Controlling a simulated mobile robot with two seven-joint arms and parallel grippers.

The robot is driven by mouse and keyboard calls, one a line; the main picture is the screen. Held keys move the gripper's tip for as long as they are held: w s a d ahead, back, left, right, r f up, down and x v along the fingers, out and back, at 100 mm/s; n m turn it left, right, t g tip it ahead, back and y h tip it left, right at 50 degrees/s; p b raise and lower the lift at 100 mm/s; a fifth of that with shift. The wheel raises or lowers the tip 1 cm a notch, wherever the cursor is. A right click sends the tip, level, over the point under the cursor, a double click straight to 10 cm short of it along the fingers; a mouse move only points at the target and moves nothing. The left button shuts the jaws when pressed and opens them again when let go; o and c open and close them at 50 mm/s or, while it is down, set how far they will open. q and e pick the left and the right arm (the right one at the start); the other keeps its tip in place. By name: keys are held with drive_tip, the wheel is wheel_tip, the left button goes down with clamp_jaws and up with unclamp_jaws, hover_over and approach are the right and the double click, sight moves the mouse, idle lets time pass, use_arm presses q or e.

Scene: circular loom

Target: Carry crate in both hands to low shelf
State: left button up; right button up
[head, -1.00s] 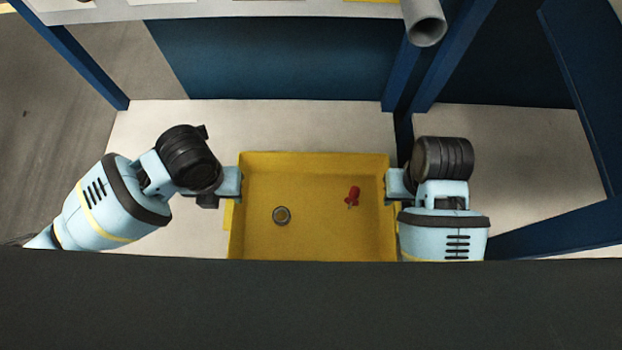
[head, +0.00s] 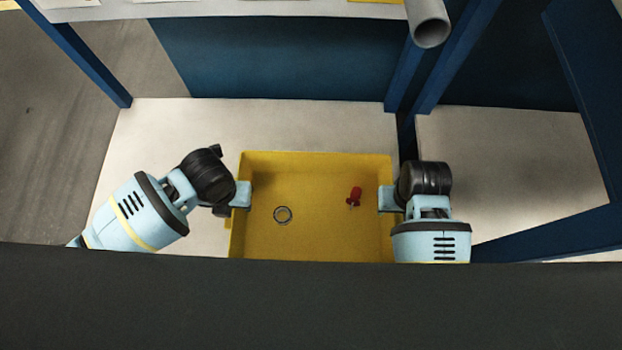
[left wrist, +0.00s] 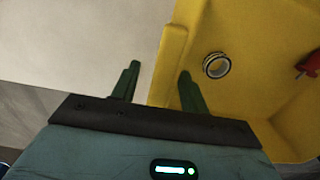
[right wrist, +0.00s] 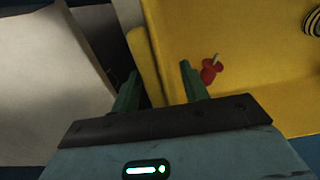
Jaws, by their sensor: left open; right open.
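A yellow crate (head: 330,238) sits or hangs over a pale surface (head: 155,150) in the head view; I cannot tell if it touches it. A striped ring (head: 282,215) and a small red-handled object (head: 354,196) lie inside it. My left gripper (head: 243,194) is at the crate's left wall. In the left wrist view its open fingers (left wrist: 157,78) straddle that wall, one outside, one inside. My right gripper (head: 387,198) is at the right wall. In the right wrist view its open fingers (right wrist: 158,78) straddle that wall. I cannot identify the low shelf for certain.
A blue panel (head: 280,60) stands behind the crate. Blue posts (head: 445,60) and a grey pipe end (head: 430,30) are at the upper right. Another pale surface (head: 510,160) lies right of the posts. A dark edge (head: 310,305) hides the near side.

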use_arm(q)
drive_tip(key=shift+c, duration=0.5)
use_arm(e)
drive_tip(key=shift+c, duration=0.5)
use_arm(q)
clamp_jaws()
use_arm(e)
clamp_jaws()
use_arm(q)
drive_tip(key=shift+r, duration=0.15)
use_arm(e)
drive_tip(key=shift+r, duration=0.15)
